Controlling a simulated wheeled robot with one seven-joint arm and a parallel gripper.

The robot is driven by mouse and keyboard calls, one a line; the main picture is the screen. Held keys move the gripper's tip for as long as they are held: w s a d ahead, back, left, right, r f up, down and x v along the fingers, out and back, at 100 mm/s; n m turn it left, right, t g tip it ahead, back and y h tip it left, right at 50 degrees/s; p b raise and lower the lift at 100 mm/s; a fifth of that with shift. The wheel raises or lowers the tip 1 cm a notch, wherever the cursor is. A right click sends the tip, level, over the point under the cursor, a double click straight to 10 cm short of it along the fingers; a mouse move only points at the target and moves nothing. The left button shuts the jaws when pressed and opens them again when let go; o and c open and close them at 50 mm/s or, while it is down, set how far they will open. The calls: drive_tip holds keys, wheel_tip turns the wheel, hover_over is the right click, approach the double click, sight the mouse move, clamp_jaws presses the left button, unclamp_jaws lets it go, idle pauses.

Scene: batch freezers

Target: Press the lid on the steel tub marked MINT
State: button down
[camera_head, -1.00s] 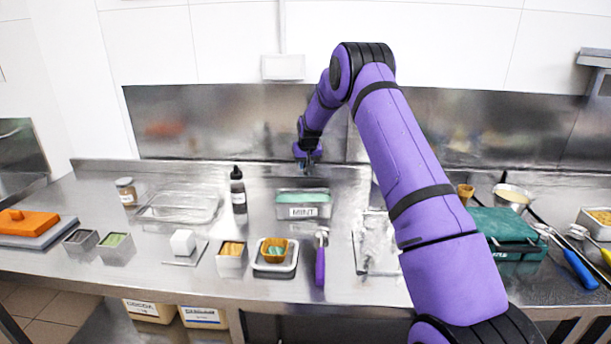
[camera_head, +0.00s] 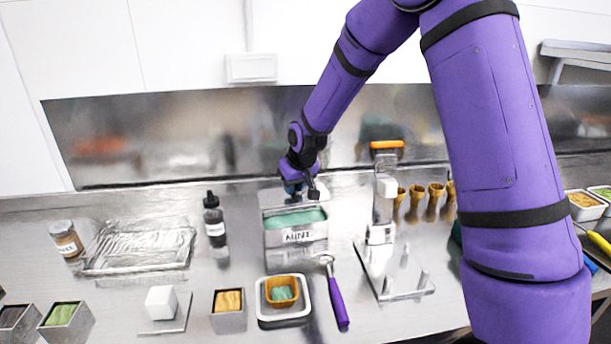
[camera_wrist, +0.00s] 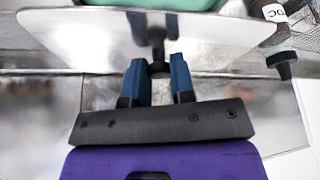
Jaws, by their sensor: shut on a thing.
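The steel tub (camera_head: 296,240) with the MINT label stands on the counter in the head view, filled with teal ice cream and open on top. A flat, shiny steel lid (camera_wrist: 75,42) fills much of the wrist view, mirroring my fingers. My gripper (camera_wrist: 158,68) has its blue fingers shut on the lid's dark knob (camera_wrist: 158,69). In the head view my gripper (camera_head: 298,189) is just behind the tub's far edge. The teal contents show at the wrist view's top edge, beyond the lid. I cannot tell whether the lid is raised or touches the counter.
A dark bottle (camera_head: 214,220) stands left of the tub. The steel back wall (camera_head: 190,140) is close behind my gripper.

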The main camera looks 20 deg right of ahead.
sight(297, 198)
drive_tip(key=shift+s+d+f, duration=0.1)
drive_tip(key=shift+s+f, duration=0.05)
drive_tip(key=shift+f, duration=3)
drive_tip(key=shift+f, duration=0.2)
drive_tip(key=shift+c, duration=2.1)
unclamp_jaws()
drive_tip(key=shift+r, duration=0.1)
drive_tip(key=shift+r, duration=3.4)
clamp_jaws()
